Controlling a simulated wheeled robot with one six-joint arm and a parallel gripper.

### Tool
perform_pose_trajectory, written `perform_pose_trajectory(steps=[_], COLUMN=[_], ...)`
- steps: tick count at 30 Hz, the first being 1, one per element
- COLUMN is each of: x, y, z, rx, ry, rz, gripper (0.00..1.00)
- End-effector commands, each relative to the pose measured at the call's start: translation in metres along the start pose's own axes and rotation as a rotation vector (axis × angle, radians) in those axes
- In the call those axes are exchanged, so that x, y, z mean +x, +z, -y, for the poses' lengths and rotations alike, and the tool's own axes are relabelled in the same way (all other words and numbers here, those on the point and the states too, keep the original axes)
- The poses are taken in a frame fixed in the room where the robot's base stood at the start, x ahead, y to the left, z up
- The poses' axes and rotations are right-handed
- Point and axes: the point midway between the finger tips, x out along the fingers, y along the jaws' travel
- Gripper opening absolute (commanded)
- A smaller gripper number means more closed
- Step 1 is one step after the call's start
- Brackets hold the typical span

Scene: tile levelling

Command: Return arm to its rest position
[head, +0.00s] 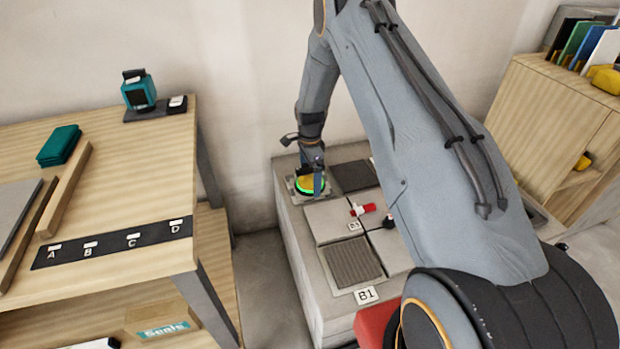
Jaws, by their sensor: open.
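My gripper (312,181) is at the far left corner of the grey tiled block (303,258), pointing down. A round yellow and green thing (309,184) is right at its fingertips; I cannot tell whether they touch it. My gripper is open, though its fingers are small and partly hidden here. My arm reaches from the lower right over the block and hides part of its right side. A red and white piece (361,210) and a small black knob (388,221) lie near the block's middle, by the tile joints.
A wooden table (120,225) at left holds a black strip marked A to D (112,243), green pads (59,146) and a teal device (138,91). A wooden cabinet (545,120) stands at right. A label B1 (366,295) sits on the block's near edge.

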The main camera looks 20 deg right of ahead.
Motion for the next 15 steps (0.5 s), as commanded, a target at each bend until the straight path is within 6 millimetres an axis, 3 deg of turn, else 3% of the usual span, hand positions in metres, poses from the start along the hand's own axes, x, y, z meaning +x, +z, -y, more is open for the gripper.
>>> perform_pose_trajectory(steps=[9, 15], x=[-0.051, -0.069], y=[0.000, 0.000], z=[0.001, 0.000], rx=[0.000, 0.000], ry=[-0.003, -0.001], rz=[0.000, 0.000], gripper=[1.00, 1.00])
